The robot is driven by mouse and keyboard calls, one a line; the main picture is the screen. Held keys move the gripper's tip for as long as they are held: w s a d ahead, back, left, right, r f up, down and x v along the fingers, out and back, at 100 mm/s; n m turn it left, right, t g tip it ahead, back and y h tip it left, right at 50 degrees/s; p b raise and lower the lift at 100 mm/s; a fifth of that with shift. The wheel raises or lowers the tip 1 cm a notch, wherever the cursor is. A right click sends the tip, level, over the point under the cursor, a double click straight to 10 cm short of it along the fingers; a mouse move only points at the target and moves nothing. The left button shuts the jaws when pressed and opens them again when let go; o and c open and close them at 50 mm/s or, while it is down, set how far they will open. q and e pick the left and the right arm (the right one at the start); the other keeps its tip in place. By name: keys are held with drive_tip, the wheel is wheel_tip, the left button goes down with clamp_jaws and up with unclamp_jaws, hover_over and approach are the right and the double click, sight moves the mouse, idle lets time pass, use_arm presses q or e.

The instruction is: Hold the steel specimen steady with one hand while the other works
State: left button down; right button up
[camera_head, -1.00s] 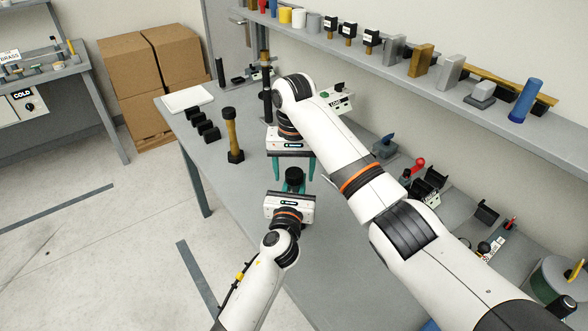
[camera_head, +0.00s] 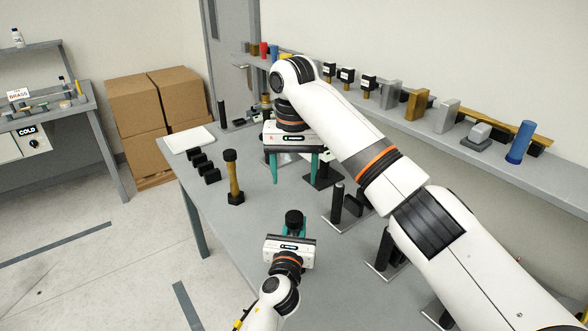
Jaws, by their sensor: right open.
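My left gripper (camera_head: 292,229) is low over the near part of the grey table (camera_head: 225,231). Its teal fingers are close in around a piece with a round black top (camera_head: 294,217). This seems to be the steel specimen, but its shaft is hidden below. My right gripper (camera_head: 294,176) is farther up the table, pointing down. Its two teal fingers are wide apart with nothing between them. A brass-coloured specimen with black ends (camera_head: 233,178) stands upright to the left, clear of both grippers.
Several black blocks (camera_head: 203,166) stand in a row beside a white sheet (camera_head: 188,139). Plates with black posts (camera_head: 338,203) stand right of my grippers, partly behind my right arm. A wall shelf (camera_head: 400,117) holds blocks and a blue cylinder (camera_head: 520,142). Table between the brass-coloured specimen and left gripper is clear.

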idle(0.3)
use_arm(q)
drive_tip(key=c, duration=1.1)
unclamp_jaws()
drive_tip(key=s, duration=0.4)
drive_tip(key=s+a, duration=0.1)
drive_tip(key=s, duration=0.3)
drive_tip(key=s+a, duration=0.1)
drive_tip(key=s, duration=0.3)
